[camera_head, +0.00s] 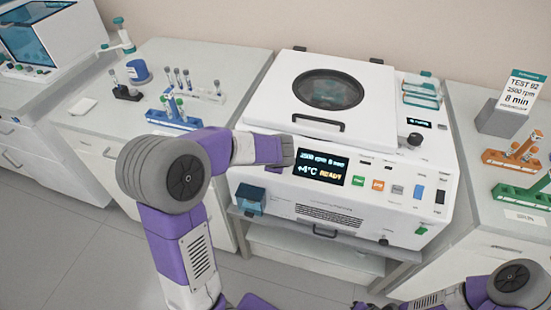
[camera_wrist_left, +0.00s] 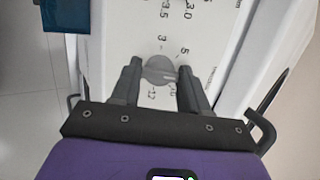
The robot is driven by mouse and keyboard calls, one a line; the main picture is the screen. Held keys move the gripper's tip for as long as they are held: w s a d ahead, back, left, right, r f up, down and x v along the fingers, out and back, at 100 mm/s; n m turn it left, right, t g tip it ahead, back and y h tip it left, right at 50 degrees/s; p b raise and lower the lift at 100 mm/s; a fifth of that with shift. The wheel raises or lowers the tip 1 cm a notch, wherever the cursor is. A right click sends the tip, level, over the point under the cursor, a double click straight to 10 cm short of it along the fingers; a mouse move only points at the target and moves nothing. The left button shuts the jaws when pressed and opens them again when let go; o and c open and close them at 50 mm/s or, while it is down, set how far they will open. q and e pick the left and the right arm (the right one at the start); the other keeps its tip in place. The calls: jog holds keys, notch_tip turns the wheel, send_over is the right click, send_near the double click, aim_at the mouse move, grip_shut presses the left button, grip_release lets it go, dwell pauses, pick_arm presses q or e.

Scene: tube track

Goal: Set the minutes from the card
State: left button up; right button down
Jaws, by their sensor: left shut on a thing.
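The white centrifuge (camera_head: 315,200) stands in the middle with its lid shut. Its dark display (camera_head: 320,168) shows a speed, a time too small to read surely, +4°C and READY. The card (camera_head: 519,92) on a grey block at the right reads TEST B2, 2500 rpm, 8 min. My left gripper (camera_head: 286,152) is at the panel, left of the display. In the left wrist view, my left gripper (camera_wrist_left: 160,78) is shut on a round grey knob (camera_wrist_left: 157,66) with a light pointer mark and numbers around it. The head view hides this knob. My right gripper is out of view.
An orange rack (camera_head: 512,160) and a green rack (camera_head: 520,195) stand at right. A blue tube rack (camera_head: 175,120) stands on the left bench.

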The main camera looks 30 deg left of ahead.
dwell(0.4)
pick_arm(q)
jog(key=o, duration=1.1)
jog(key=shift+c, duration=0.2)
jog(key=p+v, duration=0.2)
jog(key=v, duration=0.5)
jog(key=shift+s+r, duration=0.2)
jog(key=shift+r, duration=0.05)
jog(key=shift+d, duration=0.1)
